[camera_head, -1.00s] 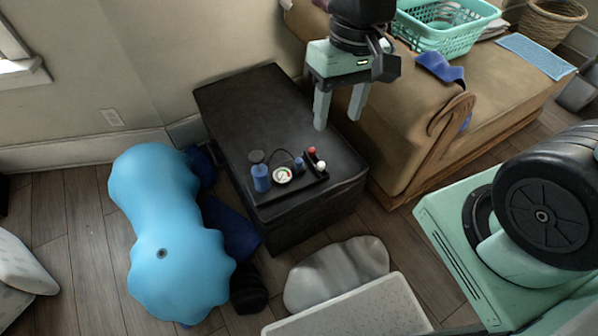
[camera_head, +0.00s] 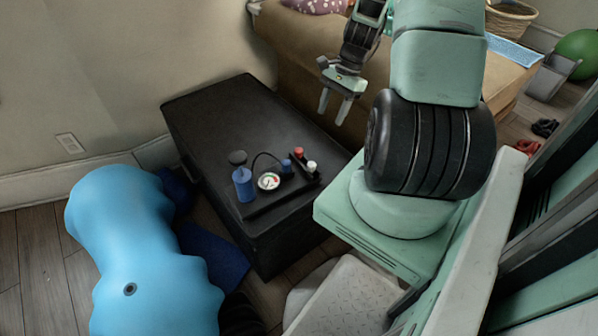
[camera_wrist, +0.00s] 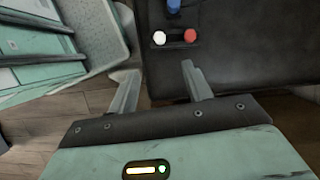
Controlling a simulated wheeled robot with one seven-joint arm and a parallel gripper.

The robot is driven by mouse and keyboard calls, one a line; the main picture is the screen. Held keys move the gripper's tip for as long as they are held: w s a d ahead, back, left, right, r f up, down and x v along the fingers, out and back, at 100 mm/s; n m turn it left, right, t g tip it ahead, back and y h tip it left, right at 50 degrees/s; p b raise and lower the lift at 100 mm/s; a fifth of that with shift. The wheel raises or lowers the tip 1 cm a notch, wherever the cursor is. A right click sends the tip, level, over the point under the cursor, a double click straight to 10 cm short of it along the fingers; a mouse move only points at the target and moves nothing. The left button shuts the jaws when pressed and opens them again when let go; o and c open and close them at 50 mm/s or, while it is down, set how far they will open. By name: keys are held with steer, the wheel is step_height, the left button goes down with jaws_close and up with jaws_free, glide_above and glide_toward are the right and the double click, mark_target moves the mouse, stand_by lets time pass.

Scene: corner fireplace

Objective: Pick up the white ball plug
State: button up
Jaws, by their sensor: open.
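The white ball plug (camera_head: 311,166) is small and stands at the right end of a dark tray on the black chest. It also shows in the wrist view (camera_wrist: 159,38), just left of a red plug (camera_wrist: 190,35). My gripper (camera_head: 336,108) is open and empty, its two fingers pointing down beside the chest's right side. In the wrist view the fingers (camera_wrist: 163,88) are apart, with the white plug beyond the gap between them, not touching it.
The black chest (camera_head: 215,110) also holds a blue pump bottle (camera_head: 243,184), a gauge (camera_head: 269,181) and a blue plug (camera_head: 287,166). A brown sofa (camera_head: 300,50) stands behind my arm. A light blue roller (camera_head: 140,250) lies left on the floor.

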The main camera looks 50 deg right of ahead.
mark_target(312, 164)
steer(key=b+x, duration=0.4)
steer(key=x, duration=1.2)
steer(key=shift+a+f+b, duration=0.15)
steer(key=shift+f+b, duration=0.15)
steer(key=shift+f, duration=0.1)
steer(key=shift+c, duration=0.3)
steer(key=c, duration=1)
steer(key=shift+r, duration=0.1)
